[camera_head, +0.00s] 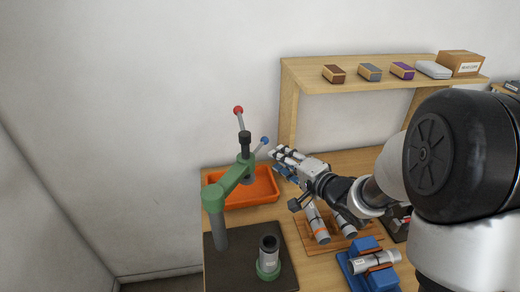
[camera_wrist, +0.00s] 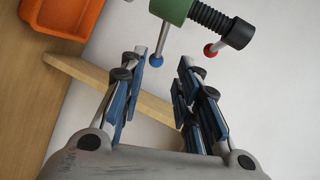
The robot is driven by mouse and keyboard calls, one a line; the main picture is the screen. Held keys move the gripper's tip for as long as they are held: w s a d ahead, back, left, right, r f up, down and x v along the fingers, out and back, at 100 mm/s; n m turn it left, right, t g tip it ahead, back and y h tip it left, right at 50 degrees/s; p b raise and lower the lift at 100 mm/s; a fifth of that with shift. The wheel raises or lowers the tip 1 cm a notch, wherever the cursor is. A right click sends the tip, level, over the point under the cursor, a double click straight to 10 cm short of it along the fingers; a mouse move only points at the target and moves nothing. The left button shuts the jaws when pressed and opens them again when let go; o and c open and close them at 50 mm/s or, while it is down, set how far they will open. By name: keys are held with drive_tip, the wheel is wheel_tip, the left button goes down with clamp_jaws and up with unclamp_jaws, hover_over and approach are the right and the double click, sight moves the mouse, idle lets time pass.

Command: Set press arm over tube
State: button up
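The press has a grey post (camera_head: 220,232) and a green press arm (camera_head: 232,182), which points back toward the orange tray, away from the tube. A black screw stands in the arm's end, with a red-knobbed lever (camera_head: 238,111) and a blue-knobbed lever (camera_head: 265,140). The grey tube (camera_head: 269,250) stands upright in a green ring holder. My gripper (camera_head: 278,157) is open and empty, just right of the blue knob. In the wrist view, the blue knob (camera_wrist: 155,60) shows by the left fingertip of my gripper (camera_wrist: 164,62), and the black screw (camera_wrist: 222,22) lies beyond; contact is unclear.
The orange tray (camera_head: 266,190) sits behind the press. A dark base plate (camera_head: 232,276) lies under the post and holder. Right of it are a wooden rack with grey tubes (camera_head: 316,226) and a blue cradle (camera_head: 367,245) holding another tube. A wooden shelf (camera_head: 312,84) stands behind.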

sight(260, 146)
drive_tip(key=b+x, duration=0.3)
drive_tip(key=x, duration=0.9)
drive_tip(key=shift+s, duration=0.1)
drive_tip(key=shift+r, duration=0.1)
clamp_jaws()
drive_tip(key=shift+r, duration=0.15)
